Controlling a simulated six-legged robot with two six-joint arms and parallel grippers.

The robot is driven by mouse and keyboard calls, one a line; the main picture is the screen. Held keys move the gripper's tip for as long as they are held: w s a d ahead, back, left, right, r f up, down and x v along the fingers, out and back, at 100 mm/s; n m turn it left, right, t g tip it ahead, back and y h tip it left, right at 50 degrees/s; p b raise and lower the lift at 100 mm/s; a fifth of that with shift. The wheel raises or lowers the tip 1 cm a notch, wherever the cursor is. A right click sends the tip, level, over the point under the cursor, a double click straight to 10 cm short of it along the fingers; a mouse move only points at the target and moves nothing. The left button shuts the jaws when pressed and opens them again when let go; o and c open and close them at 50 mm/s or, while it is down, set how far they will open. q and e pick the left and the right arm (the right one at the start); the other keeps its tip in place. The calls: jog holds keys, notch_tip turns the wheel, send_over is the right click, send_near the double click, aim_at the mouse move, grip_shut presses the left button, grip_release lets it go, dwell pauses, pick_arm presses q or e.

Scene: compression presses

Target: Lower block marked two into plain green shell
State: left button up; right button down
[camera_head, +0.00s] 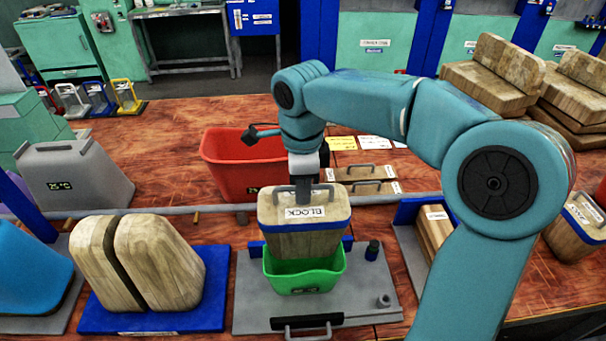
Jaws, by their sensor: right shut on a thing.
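The block hangs upright over the green shell (304,281). Its lower end overlaps the shell's opening, and I cannot tell how far inside it is. The shell's front wall is visible, with a small dark marking low on it. The shell stands on a grey plate (252,318) with a black handle at the front. My left gripper is not in view.
A red bin (230,172) stands behind the block. A split wooden form on a blue base (205,300) is at left, beside a grey container (80,178). Wooden pieces (435,228) in a blue-edged holder stand at right. A small dark cylinder (372,250) stands on the plate.

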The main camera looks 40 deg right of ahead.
jog(key=shift+s+a+f+b, duration=0.15)
jog(key=shift+s+f+b, duration=0.15)
jog(key=shift+b, duration=0.15)
jog(key=shift+f+b, duration=0.35)
notch_tip(320, 180, down, 13)
jog(key=b, duration=1.1)
jog(key=shift+r, duration=0.2)
jog(key=shift+w+f+b, duration=0.2)
jog(key=shift+f+b, duration=0.2)
jog(key=shift+f, duration=0.3)
jog(key=shift+s+r, duration=0.1)
jog(key=shift+s, duration=0.05)
jog(key=shift+f+b, duration=0.45)
jog(key=shift+f, duration=0.2)
jog(key=c, duration=1)
grip_release()
